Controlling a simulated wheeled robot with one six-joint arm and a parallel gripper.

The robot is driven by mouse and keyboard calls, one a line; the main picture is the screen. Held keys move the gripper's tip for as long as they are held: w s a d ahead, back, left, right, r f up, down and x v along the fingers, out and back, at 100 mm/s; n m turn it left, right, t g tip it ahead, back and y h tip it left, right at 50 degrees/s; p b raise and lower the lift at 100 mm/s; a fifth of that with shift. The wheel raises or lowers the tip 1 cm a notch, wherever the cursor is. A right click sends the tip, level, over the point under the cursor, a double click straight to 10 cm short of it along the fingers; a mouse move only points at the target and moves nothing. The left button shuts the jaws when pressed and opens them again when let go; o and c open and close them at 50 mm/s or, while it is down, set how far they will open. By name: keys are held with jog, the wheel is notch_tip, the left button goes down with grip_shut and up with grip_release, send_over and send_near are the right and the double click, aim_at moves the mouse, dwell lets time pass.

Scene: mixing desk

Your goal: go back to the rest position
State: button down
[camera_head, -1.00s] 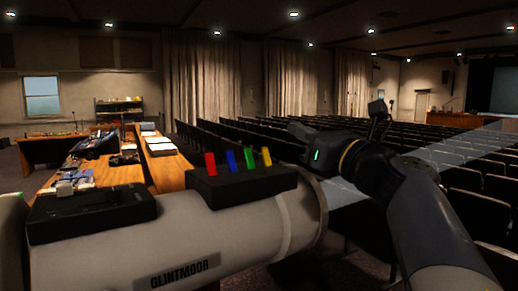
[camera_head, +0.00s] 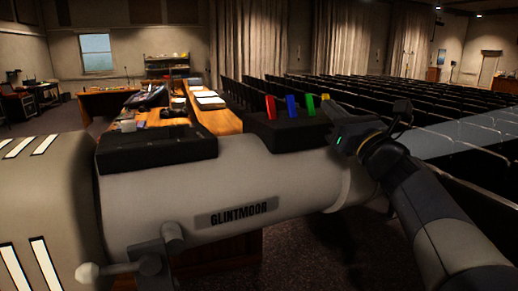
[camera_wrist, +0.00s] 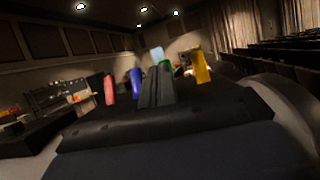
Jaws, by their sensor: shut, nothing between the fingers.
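My gripper (camera_head: 340,126) is at the right end of the white cylinder marked GLINTMOOR, which appears to be part of my body. It is close to a black holder (camera_head: 283,133) with upright tabs: red (camera_head: 270,107), blue (camera_head: 291,107), green (camera_head: 311,104) and yellow (camera_head: 325,100). In the wrist view the fingers (camera_wrist: 157,75) are shut and empty, pointing forward. The red (camera_wrist: 109,90), blue (camera_wrist: 136,83) and yellow (camera_wrist: 200,66) tabs show around them there. The green tab is mostly hidden behind the fingers. That view is blurred, so I cannot tell whether anything touches.
A wooden desk (camera_head: 217,120) with papers and equipment stands beyond the cylinder at left. Rows of dark seats (camera_head: 430,110) fill the right. A shelf (camera_head: 167,65) and a window (camera_head: 96,54) are at the back wall. Open carpet shows in the lower middle.

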jog(key=shift+s+d+f+b, duration=0.1)
jog(key=shift+f+b, duration=0.3)
jog(key=shift+f, duration=0.25)
jog(key=shift+s+d+f, duration=0.15)
jog(key=shift+s+d, duration=0.2)
jog(key=shift+s, duration=0.3)
jog(key=shift+w, duration=0.1)
